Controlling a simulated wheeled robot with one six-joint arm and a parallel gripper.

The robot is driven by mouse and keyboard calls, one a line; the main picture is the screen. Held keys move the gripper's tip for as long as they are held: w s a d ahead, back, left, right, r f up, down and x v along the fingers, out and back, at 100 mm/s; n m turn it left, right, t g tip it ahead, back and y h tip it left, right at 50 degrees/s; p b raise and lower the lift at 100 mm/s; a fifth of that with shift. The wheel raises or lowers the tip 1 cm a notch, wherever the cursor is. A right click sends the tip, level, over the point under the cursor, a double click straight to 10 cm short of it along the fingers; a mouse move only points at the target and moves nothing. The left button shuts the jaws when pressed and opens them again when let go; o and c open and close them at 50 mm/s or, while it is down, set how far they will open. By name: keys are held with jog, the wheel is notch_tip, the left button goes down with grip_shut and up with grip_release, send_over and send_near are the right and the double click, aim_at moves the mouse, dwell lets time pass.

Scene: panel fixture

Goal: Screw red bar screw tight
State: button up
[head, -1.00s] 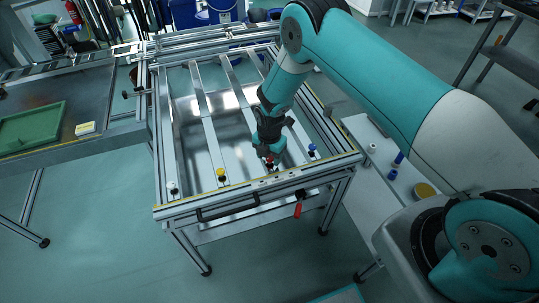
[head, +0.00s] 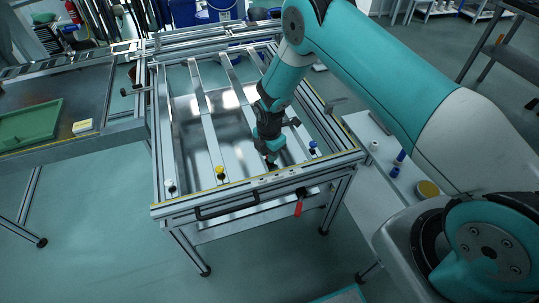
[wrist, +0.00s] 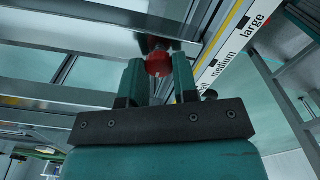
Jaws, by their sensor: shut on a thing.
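The red bar screw (wrist: 158,63) shows in the wrist view as a round red head between the two teal fingers of my gripper (wrist: 158,72). My gripper is shut on it, with a finger on each side. In the head view my gripper (head: 271,161) points down at the front rail of the panel fixture (head: 237,187), between the yellow and blue screws. There the red screw is hidden by the gripper. Its lower part and how far it is screwed in cannot be seen.
A white screw (head: 170,186), a yellow screw (head: 221,174) and a blue screw (head: 312,147) stand along the front of the fixture. A red-handled tool (head: 299,207) hangs at its front. A side table (head: 360,150) with small parts stands right. Metal bars cross the frame.

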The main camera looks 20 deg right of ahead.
jog(key=m+b, duration=0.2)
jog(key=m, duration=0.2)
jog(key=shift+f+m, duration=0.1)
jog(key=shift+m, duration=0.2)
jog(key=m+b, duration=0.1)
jog(key=m, duration=0.3)
jog(key=shift+w+m+b, duration=0.1)
jog(key=shift+m+b, duration=0.2)
jog(key=shift+b, duration=0.1)
jog(key=m+b, duration=0.1)
jog(key=m, duration=0.3)
jog(key=m+b, duration=0.1)
jog(key=m, duration=0.4)
jog(key=shift+w+d, duration=0.1)
jog(key=m, duration=0.3)
jog(key=shift+m+b, duration=0.3)
jog(key=m, duration=0.4)
jog(key=shift+m, duration=0.3)
jog(key=m, duration=0.4)
jog(key=shift+d+b, duration=0.1)
jog(key=shift+b, duration=0.3)
jog(key=shift+m, duration=2.2)
